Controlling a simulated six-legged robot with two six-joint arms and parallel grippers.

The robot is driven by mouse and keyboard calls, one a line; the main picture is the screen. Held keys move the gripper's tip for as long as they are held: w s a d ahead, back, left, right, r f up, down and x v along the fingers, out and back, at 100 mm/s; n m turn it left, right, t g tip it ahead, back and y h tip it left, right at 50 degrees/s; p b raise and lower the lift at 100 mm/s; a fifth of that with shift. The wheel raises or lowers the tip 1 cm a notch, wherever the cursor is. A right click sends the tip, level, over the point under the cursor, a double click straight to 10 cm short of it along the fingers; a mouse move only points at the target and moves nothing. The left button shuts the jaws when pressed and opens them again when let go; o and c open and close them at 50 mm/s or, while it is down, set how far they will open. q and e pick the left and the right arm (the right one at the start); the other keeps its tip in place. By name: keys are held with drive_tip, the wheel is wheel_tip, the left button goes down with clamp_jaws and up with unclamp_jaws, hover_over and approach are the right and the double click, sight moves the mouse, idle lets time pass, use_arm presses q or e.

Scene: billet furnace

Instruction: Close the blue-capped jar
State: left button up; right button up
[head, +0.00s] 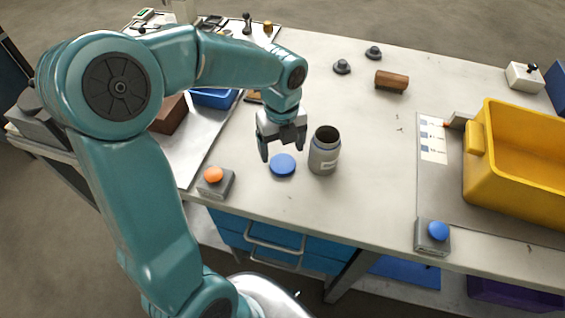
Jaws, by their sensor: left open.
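The jar (324,152) is a grey container with a pale label, standing upright and open-topped on the table. Its dark mouth shows with no cap on it. The blue cap (283,165) lies flat on the table just left of the jar, apart from it. My left gripper (282,151) is open and points down, with its fingers above and around the far side of the cap, left of the jar. I see nothing between the fingers; whether they touch the cap I cannot tell. My right gripper is not in view.
An orange button box (215,182) stands at the front left and a blue button box (433,236) at the front right. A yellow bin (520,160) stands at the right. A brown block (391,81) lies farther back. The table (375,190) right of the jar is clear.

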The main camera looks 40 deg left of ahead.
sight(283, 163)
use_arm(q)
drive_tip(key=shift+w+f, duration=0.15)
drive_tip(key=shift+f, duration=2.5)
drive_tip(key=c, duration=0.8)
